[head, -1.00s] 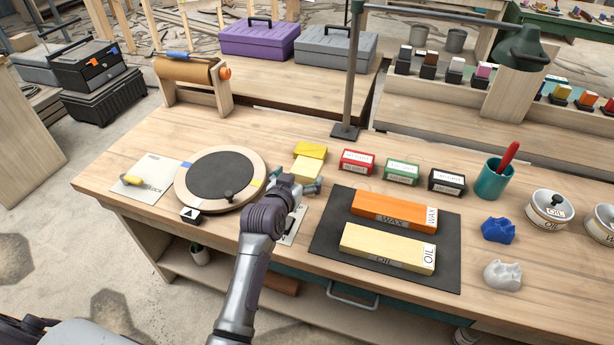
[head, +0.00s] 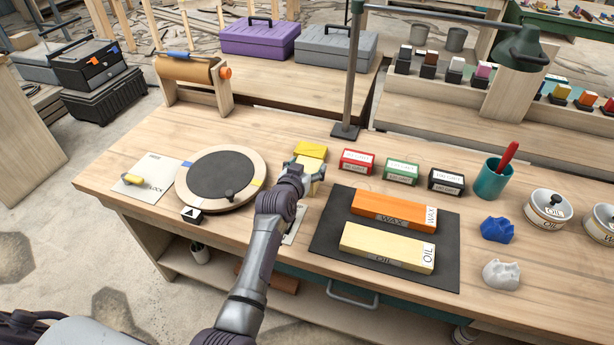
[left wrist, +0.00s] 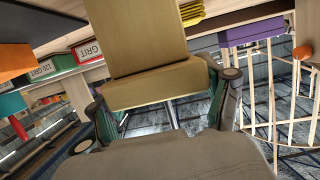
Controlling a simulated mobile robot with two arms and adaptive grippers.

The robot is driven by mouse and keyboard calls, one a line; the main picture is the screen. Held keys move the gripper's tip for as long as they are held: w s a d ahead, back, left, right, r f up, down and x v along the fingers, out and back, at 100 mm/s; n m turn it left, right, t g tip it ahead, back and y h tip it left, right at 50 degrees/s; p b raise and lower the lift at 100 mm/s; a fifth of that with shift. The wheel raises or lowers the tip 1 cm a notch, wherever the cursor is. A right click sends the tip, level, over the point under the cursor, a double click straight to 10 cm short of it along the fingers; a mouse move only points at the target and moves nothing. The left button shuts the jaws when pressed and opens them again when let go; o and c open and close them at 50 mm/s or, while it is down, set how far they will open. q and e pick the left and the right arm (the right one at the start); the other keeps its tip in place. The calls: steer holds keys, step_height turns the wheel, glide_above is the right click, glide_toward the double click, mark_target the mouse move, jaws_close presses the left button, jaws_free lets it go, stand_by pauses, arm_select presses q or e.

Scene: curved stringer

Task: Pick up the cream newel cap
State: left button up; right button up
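The cream newel cap (head: 313,188) sits on the workbench just in front of the yellow block, partly hidden by my left gripper (head: 303,168). In the left wrist view, the cap (left wrist: 150,88) looks like a tan stepped block and fills the middle. My left gripper (left wrist: 165,105) is open, with one finger on each side of the cap's near end. A small gap shows at the right finger; contact at the left finger is unclear. My right gripper is not in view.
A yellow block (head: 311,149) stands just behind the cap. A round turntable (head: 182,190) is to the left. Red (head: 357,161), green (head: 401,171) and black (head: 446,180) grit boxes are to the right. A dark mat (head: 325,240) carries orange and yellow blocks. A lamp post (head: 351,80) rises behind.

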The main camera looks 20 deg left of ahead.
arm_select(q)
steer(key=c, duration=0.5)
steer(key=shift+c, duration=0.7)
steer(key=shift+r, duration=0.15)
